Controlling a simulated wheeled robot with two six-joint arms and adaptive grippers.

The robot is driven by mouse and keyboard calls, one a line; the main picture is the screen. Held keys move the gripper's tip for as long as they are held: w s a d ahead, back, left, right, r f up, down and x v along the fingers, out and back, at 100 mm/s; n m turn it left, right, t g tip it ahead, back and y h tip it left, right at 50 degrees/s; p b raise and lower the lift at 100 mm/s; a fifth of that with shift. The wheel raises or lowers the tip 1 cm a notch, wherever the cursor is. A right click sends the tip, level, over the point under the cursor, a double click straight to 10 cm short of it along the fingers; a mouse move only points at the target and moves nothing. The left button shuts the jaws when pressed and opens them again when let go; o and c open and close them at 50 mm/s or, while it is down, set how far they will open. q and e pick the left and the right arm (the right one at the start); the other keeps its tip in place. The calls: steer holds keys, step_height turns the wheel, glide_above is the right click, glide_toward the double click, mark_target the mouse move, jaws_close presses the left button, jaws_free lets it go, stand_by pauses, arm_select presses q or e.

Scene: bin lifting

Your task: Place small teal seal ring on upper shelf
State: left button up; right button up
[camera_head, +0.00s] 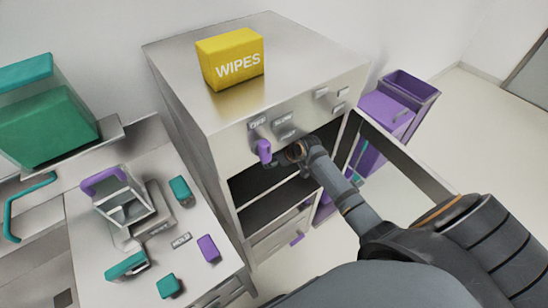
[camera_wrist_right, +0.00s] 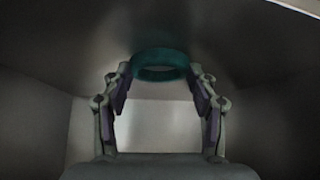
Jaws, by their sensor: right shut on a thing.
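The small teal seal ring (camera_wrist_right: 160,60) shows in the right wrist view at the fingertips of my right gripper (camera_wrist_right: 160,76). The gripper is shut on the ring inside a dim metal compartment. In the head view my right arm reaches from the lower right into the upper opening of the steel cabinet, below its control panel. The fingers and the ring are hidden there. The upper shelf (camera_head: 262,181) is dark and partly covered by my arm. My left gripper is not in view.
A yellow wipes box (camera_head: 232,60) stands on the cabinet (camera_head: 190,108). The open cabinet door (camera_head: 405,152) extends to the right of my arm. Purple bins (camera_head: 385,112) stand behind it. The left counter (camera_head: 90,240) holds a purple-handled device (camera_head: 118,200) and several teal items.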

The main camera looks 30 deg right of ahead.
steer(key=o, duration=0.6)
steer(key=shift+f, duration=0.15)
steer(key=o, duration=0.4)
steer(key=shift+r, duration=0.2)
steer(key=shift+s+d+b, duration=0.1)
steer(key=shift+s+b, duration=0.05)
steer(key=shift+b, duration=0.2)
steer(key=s+d, duration=0.1)
steer(key=s, duration=0.2)
steer(key=s+d, duration=0.1)
steer(key=s, duration=0.3)
steer(key=s+d+b, duration=0.1)
steer(key=s, duration=0.2)
steer(key=shift+s+d+r, duration=0.35)
steer(key=shift+d+r, duration=0.05)
steer(key=shift+s, duration=0.5)
